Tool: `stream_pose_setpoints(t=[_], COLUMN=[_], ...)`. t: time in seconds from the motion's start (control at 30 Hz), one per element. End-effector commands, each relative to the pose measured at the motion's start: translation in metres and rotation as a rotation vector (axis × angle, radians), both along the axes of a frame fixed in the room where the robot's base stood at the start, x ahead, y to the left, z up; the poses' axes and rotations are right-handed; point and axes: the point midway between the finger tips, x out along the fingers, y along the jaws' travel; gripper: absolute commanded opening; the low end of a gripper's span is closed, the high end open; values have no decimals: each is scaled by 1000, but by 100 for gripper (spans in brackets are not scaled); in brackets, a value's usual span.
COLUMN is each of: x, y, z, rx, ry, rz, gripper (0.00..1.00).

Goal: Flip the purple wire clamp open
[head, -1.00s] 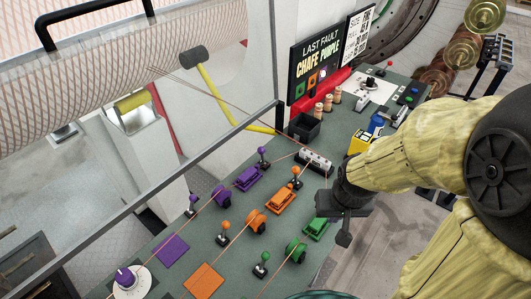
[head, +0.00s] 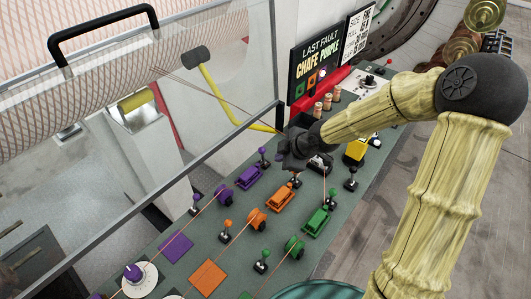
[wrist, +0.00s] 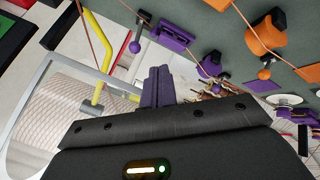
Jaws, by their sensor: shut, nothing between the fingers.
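The purple wire clamp (head: 248,177) is a low ridged block on the grey-green bench, with a wire running by it; its lid looks flat. In the wrist view the purple clamp (wrist: 174,38) shows at the top, beyond the fingers. My gripper (head: 290,166) is shut and empty, above the bench, to the right of and beyond the purple clamp in the head view. In the wrist view its closed fingers (wrist: 158,75) point toward the clamp and look apart from it. Its body hides part of the bench around the white block.
A purple-knobbed lever (head: 263,152) stands close to the clamp, and a purple roller (head: 223,194) on its other side. The orange clamp (head: 280,198) and green clamp (head: 316,222) lie to the right. A metal rail (head: 190,180) runs along the left. Thin wires cross the bench.

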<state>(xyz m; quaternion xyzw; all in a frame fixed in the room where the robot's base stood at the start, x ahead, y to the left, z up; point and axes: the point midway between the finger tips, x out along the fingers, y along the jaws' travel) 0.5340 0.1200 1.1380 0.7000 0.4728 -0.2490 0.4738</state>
Motion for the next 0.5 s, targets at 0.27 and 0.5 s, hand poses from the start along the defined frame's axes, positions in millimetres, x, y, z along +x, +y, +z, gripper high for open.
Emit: stream_pose_setpoints(t=[0.27,0.5], x=[0,7], y=[3,11], z=[-2,-17], rx=[-1,-1], ry=[3,5], rz=[1,2], gripper=[0,0])
